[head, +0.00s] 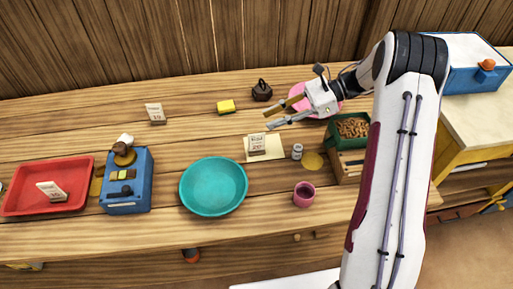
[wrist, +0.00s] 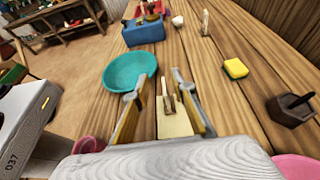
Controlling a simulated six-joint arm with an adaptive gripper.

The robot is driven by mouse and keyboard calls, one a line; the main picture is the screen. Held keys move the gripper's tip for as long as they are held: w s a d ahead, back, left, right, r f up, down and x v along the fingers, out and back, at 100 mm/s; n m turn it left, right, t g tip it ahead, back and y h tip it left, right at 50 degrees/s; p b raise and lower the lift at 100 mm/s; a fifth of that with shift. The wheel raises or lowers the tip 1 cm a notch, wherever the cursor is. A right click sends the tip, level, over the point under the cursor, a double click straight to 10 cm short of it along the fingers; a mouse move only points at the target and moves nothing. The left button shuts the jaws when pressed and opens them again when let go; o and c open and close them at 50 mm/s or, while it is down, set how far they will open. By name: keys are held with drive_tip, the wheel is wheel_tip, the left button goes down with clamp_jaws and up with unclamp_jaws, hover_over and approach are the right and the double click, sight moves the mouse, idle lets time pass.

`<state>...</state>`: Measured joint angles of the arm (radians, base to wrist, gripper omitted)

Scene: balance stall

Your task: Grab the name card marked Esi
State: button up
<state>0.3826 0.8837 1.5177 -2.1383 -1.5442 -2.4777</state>
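Three small pale cards are in the head view, and their writing is too small for me to read, so I cannot tell which is marked Esi. One card (head: 257,144) stands upright on a cream sheet (head: 274,153) near the middle of the table. Another card (head: 155,114) stands further back left. The third card (head: 51,190) leans in the red tray (head: 75,168). My gripper (head: 270,117) is open and empty, just behind and above the middle card. In the wrist view, that card (wrist: 165,92) shows nearly edge-on between the spread fingers (wrist: 159,82).
A teal bowl (head: 213,186) is left of the sheet; a pink cup (head: 304,194) and small jar (head: 297,151) are right. A yellow sponge (head: 227,107) and dark pot (head: 262,91) are behind. A blue scale (head: 127,185) stands left. A green crate (head: 349,130) is beside my arm.

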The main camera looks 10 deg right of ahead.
sight(258, 134)
drive_tip(key=shift+f, duration=0.5)
wheel_tip(258, 134, down, 4)
drive_tip(key=shift+r, duration=0.25)
drive_tip(key=shift+x, duration=1)
drive_tip(key=shift+a+f, duration=0.2)
drive_tip(key=shift+a, duration=0.25)
clamp_jaws()
